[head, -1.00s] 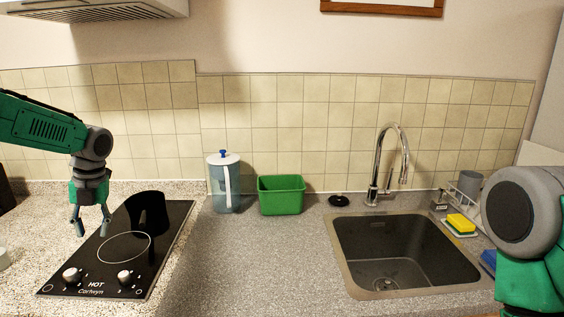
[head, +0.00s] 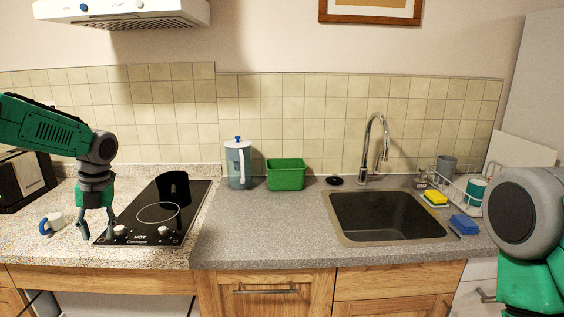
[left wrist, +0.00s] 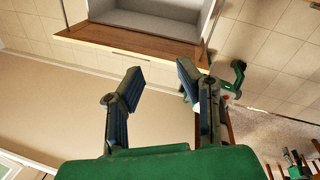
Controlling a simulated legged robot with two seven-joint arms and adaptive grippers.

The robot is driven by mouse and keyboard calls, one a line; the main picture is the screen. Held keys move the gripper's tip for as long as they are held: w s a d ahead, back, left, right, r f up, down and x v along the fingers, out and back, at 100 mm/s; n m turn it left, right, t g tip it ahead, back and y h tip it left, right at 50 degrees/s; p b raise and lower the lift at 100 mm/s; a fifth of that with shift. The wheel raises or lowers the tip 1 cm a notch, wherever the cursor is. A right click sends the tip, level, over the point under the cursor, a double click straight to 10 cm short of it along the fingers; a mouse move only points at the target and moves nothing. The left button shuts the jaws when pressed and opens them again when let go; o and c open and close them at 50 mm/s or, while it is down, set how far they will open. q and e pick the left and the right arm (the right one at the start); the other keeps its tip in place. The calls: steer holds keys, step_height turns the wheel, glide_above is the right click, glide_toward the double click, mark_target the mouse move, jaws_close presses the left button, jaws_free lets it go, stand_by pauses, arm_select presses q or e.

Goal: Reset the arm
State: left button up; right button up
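My left arm comes in from the left in the head view. Its gripper (head: 97,226) points down in front of the left end of the cooktop, with its two fingers apart and nothing between them. The left wrist view also shows the left gripper (left wrist: 160,80) with its fingers spread and empty. My right arm shows only as a large green and grey link at the right edge of the head view. Its gripper is out of frame.
A cooktop (head: 140,231), a lidded pitcher (head: 238,168), a green tub (head: 286,176) and a sink (head: 388,213) line the counter. A white mug with a blue handle (head: 54,224) stands left of my left gripper. The counter's middle (head: 265,225) is clear.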

arm_select(q)
steer(key=s+d+f+n+h+b, duration=0.1)
steer(key=s+d+f+n, duration=0.15)
steer(key=d+f, duration=0.35)
steer(key=s+d+f+n+b, duration=0.1)
steer(key=d+f+n, duration=0.25)
steer(key=f, duration=0.55)
steer(key=s+d+f+n+h+b, duration=0.1)
steer(key=s+d+f+n+b, duration=0.1)
steer(key=s+d+f+n, duration=0.4)
steer(key=s+d+f+n+h+b, duration=0.1)
steer(key=s+d+f+n+b, duration=0.2)
steer(key=s+f, duration=0.6)
steer(key=s+f+n+b, duration=0.1)
steer(key=s+f+n, duration=0.1)
steer(key=s+n, duration=0.3)
steer(key=s+d+f+n+t+b, duration=0.1)
steer(key=s+f+n, duration=0.2)
steer(key=s+n, duration=0.2)
steer(key=s+f+n+y+b, duration=0.1)
steer(key=s+f+n, duration=0.2)
steer(key=s, duration=0.6)
steer(key=shift+s+d+n+t, duration=0.15)
steer(key=shift+s+n+t, duration=0.15)
steer(key=shift+n, duration=0.6)
